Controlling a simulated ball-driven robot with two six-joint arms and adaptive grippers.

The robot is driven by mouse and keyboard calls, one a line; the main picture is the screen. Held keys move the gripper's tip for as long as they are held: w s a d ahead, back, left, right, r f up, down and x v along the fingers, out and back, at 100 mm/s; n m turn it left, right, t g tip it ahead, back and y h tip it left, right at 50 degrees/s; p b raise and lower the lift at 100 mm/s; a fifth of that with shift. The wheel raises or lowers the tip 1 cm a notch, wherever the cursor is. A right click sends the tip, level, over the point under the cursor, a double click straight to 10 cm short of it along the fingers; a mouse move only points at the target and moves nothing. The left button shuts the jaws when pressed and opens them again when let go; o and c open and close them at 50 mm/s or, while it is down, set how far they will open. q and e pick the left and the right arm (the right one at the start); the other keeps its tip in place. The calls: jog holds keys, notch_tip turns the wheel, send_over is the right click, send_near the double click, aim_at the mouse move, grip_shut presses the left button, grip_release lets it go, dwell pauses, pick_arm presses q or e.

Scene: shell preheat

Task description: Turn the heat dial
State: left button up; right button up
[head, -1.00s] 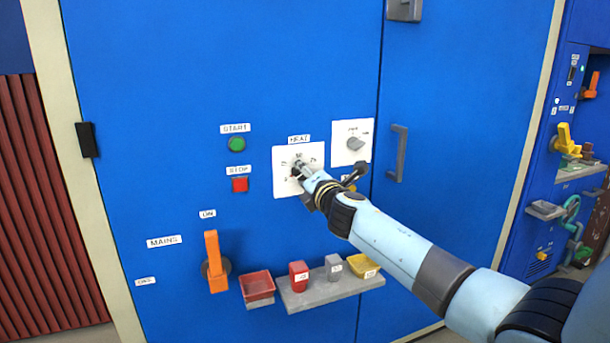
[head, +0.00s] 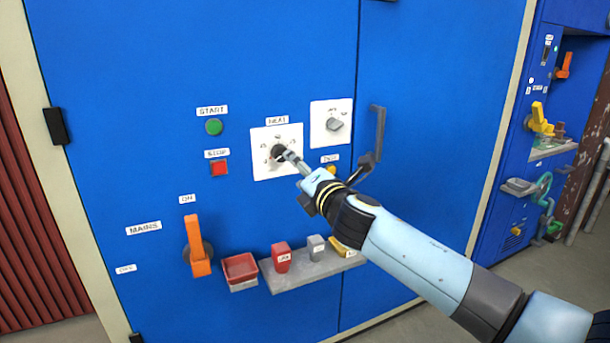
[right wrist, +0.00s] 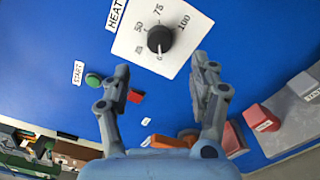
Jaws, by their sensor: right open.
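The heat dial (head: 279,152) is a dark round knob on a white square plate (head: 293,132) under a HEAT label. In the right wrist view the dial (right wrist: 160,39) shows the numbers 50, 75 and 100 around it. Its pale mark points toward the lower edge of that view, near small marks too blurred to read. My right gripper (head: 329,160) is open and empty in front of the panel, with one fingertip overlapping the dial's edge in the head view. In the wrist view the dial lies beyond and between its spread fingertips (right wrist: 161,66), apart from both. My left gripper is not in view.
Around the dial are a green START button (head: 214,127), a red STOP button (head: 219,168), a second dial (head: 334,125) and a grey door handle (head: 379,130).

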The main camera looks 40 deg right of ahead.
jog(key=v, duration=0.3)
jog(key=shift+f, duration=0.1)
dwell(0.4)
jog(key=s+f+m+g, duration=0.25)
jog(key=s+f, duration=0.35)
jog(key=f, duration=0.5)
jog(key=s+a+f+m+g, duration=0.1)
jog(key=s+f+m+g, duration=0.15)
jog(key=s+f, duration=0.65)
jog(key=s+f+m+g, duration=0.1)
jog(key=s+f+g, duration=0.25)
jog(key=f, duration=1.05)
jog(key=s+a+f+m+g+y, duration=0.1)
jog(key=s+f+m, duration=0.4)
jog(key=s, duration=0.6)
jog(key=s+a+f+m+g+y, duration=0.1)
jog(key=s+a+f+m+g, duration=0.2)
jog(key=s+f, duration=0.4)
jog(key=s+a+f+m+g+y, duration=0.1)
jog(key=s+f+m+g, duration=0.3)
jog(key=s, duration=1.3)
notch_tip(320, 180, down, 2)
jog(key=a+m, duration=0.1)
jog(key=m, duration=0.2)
jog(key=shift+a+f, duration=0.25)
jog(key=shift+a, duration=0.15)
jog(key=shift+w, duration=0.1)
jog(key=shift+c, duration=0.3)
